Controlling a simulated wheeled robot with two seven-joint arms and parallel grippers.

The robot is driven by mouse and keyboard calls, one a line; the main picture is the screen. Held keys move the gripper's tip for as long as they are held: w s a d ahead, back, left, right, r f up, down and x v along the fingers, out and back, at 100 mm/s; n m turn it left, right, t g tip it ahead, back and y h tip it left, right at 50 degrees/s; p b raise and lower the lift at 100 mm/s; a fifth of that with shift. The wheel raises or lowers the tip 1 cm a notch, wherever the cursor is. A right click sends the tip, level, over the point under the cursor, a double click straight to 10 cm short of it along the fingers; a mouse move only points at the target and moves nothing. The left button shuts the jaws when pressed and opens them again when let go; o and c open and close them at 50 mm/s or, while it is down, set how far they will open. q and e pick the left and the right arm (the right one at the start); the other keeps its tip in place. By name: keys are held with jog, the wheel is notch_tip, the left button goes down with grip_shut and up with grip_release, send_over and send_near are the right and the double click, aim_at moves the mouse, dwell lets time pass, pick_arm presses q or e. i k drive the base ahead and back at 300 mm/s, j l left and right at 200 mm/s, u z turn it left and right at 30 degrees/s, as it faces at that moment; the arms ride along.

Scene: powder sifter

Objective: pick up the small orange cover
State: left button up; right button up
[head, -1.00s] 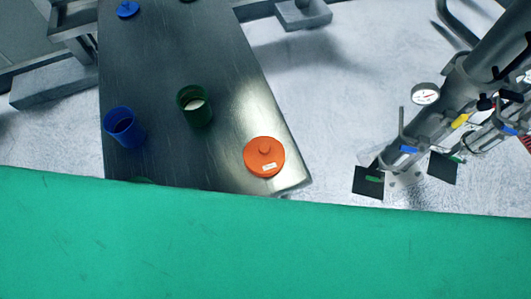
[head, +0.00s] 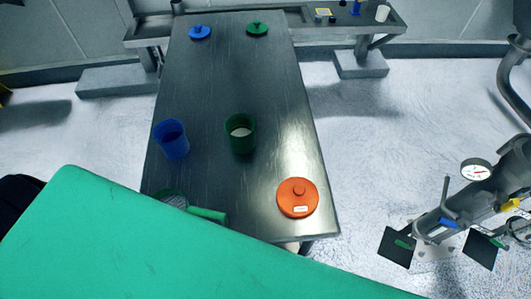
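The orange cover (head: 297,198) is a round disc with a small knob on top and a white label on its near side. It lies flat on the dark metal table (head: 215,100), near the table's front right corner. Nothing touches it from above. Neither of my grippers is in the head view, so I cannot see whether they are open or shut.
A blue cup (head: 171,140) and a green cup (head: 240,134) with white contents stand left of the cover. A green-handled tool (head: 207,215) is partly hidden by the large green foreground surface. Blue (head: 200,32) and green (head: 257,28) lids lie at the far end. Machinery (head: 470,195) stands right.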

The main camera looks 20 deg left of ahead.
aim_at(297, 197)
jog(key=k+j+z, duration=0.65)
jog(key=k+j, duration=0.2)
jog(key=k+j+z, duration=0.35)
jog(key=k, duration=0.2)
jog(key=l, duration=0.1)
